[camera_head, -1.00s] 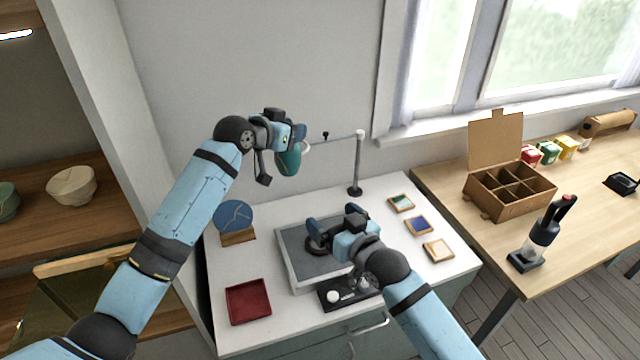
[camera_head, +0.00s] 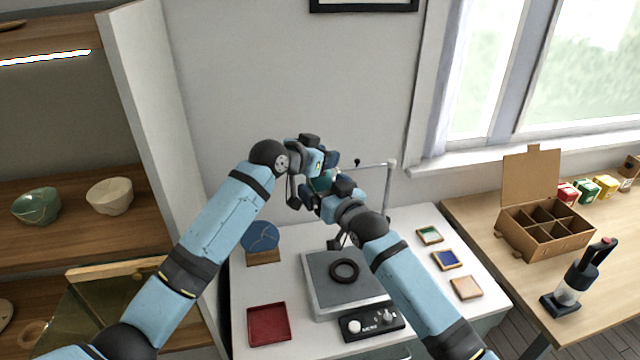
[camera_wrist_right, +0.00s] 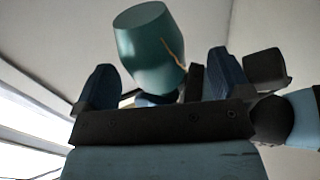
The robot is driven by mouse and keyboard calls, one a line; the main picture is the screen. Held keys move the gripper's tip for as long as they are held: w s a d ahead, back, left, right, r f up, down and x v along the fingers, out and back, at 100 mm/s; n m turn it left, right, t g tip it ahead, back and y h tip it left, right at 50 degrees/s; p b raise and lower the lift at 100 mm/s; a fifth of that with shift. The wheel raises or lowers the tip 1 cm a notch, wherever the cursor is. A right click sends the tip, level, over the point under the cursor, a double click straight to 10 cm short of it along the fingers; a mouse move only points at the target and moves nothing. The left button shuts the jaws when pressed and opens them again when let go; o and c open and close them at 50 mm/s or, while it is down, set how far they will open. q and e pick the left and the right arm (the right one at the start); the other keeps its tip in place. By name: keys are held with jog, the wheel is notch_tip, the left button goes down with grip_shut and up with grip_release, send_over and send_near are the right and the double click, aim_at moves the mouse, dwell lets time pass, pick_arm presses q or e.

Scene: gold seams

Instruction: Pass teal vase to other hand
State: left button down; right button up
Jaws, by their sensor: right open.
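The teal vase (camera_head: 322,182) is held up in the air above the white cabinet, partly hidden by both grippers in the head view. In the right wrist view the vase (camera_wrist_right: 150,48) shows a gold seam and sits tilted between and beyond my right gripper's fingers. My left gripper (camera_head: 316,170) is shut on the vase, though its fingers are mostly hidden. My right gripper (camera_head: 326,192) is close below the vase, open; its two blue fingers stand apart on either side of the vase in the right wrist view (camera_wrist_right: 158,82).
A cardboard box (camera_head: 545,235) stands on the right table.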

jog(key=shift+x, duration=1)
jog(key=shift+a, duration=0.1)
jog(key=c, duration=1.1)
pick_arm(q)
jog(key=c, duration=0.7)
grip_release()
jog(key=shift+o, duration=0.2)
